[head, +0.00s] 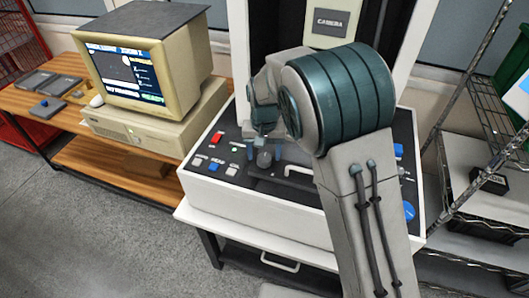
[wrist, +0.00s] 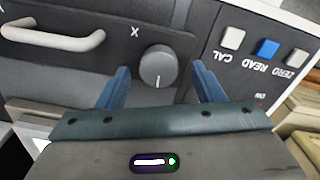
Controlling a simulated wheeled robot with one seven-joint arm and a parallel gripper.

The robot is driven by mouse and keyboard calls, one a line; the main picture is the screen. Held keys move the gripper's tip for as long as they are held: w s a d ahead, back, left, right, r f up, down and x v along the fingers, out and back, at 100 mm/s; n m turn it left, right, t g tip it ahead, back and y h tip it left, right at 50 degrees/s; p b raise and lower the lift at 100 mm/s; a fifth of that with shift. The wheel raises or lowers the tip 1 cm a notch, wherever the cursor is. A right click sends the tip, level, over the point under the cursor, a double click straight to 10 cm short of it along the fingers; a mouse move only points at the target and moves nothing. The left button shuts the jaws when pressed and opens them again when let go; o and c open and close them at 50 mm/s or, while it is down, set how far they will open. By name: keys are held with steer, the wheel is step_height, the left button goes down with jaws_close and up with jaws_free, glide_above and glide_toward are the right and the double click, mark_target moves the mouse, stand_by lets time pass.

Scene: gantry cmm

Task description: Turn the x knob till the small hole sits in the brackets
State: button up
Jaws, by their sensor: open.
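The x knob (wrist: 158,66) is a round grey dial on the dark panel, with a pale pointer line, beside the letter X in the wrist view. My gripper (wrist: 160,70) is open, with one blue finger on each side of the knob and a visible gap on both sides. In the head view the knob (head: 264,159) shows just below my gripper (head: 264,128). The monitor (head: 125,72) at the left has a lit screen with a dark picture area and text. The small hole and the brackets are too small to make out there.
A white handle (wrist: 55,38) stands out from the panel near the knob. CAL, READ and ZERO buttons (wrist: 268,48) lie on the other side. A red button (head: 216,138) is on the panel's left. My arm covers much of the machine's right part.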

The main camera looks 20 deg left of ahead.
steer(key=shift+f, duration=0.65)
steer(key=c, duration=1)
steer(key=shift+n, duration=0.3)
steer(key=n+b, duration=0.3)
steer(key=n, duration=0.1)
steer(key=shift+n, duration=0.3)
steer(key=n+b, duration=0.1)
steer(key=n, duration=0.5)
steer(key=shift+r, duration=0.1)
